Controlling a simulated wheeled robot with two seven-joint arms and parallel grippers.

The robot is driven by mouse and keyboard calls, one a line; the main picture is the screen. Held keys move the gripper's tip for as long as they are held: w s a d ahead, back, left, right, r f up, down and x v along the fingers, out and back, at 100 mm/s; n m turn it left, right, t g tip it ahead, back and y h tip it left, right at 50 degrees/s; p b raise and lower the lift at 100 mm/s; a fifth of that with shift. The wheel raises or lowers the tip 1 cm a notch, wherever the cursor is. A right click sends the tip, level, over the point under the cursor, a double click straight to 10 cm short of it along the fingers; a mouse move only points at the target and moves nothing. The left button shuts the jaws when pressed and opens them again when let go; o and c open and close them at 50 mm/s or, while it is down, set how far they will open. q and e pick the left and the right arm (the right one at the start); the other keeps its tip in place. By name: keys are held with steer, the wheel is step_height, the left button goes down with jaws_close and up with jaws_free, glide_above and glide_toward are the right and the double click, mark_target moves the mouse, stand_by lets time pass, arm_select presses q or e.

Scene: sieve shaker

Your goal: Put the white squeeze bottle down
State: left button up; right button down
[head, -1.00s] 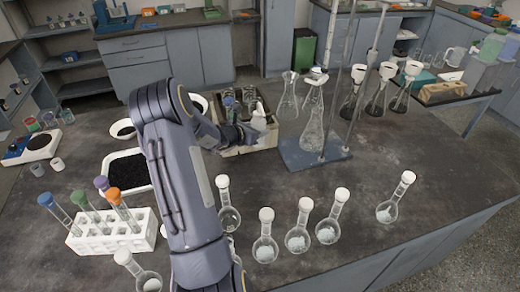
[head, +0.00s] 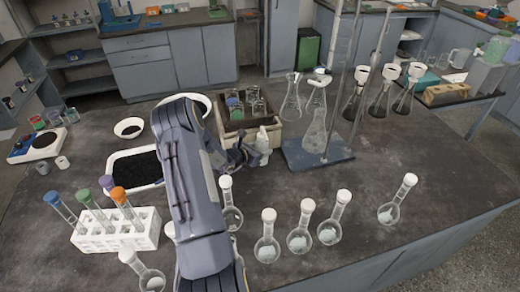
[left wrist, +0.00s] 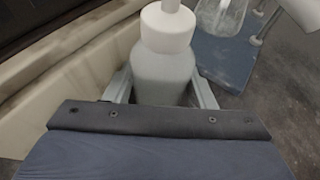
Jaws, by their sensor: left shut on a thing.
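The white squeeze bottle (head: 263,141) is upright in my left gripper (head: 252,154), by the front right side of a beige crate (head: 287,131) in the head view. In the left wrist view the bottle (left wrist: 164,72) stands between the two fingers of the gripper (left wrist: 163,92), which is shut on it. The crate's pale wall (left wrist: 95,75) runs close on the left there. The bottle's lower end is hidden, so I cannot tell whether it touches the bench. My right gripper is not in view.
A blue stand base (head: 318,156) with flasks is just right of the bottle. Several round flasks with white powder, such as one (head: 267,250), stand along the front. A white rack (head: 118,232) of tubes and a tray of black grains (head: 128,170) are at left. Bench between is clear.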

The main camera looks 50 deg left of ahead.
arm_select(q)
steer(key=shift+o, duration=0.8)
steer(key=shift+f, duration=0.2)
steer(key=shift+o, duration=0.9)
steer(key=shift+r, duration=0.1)
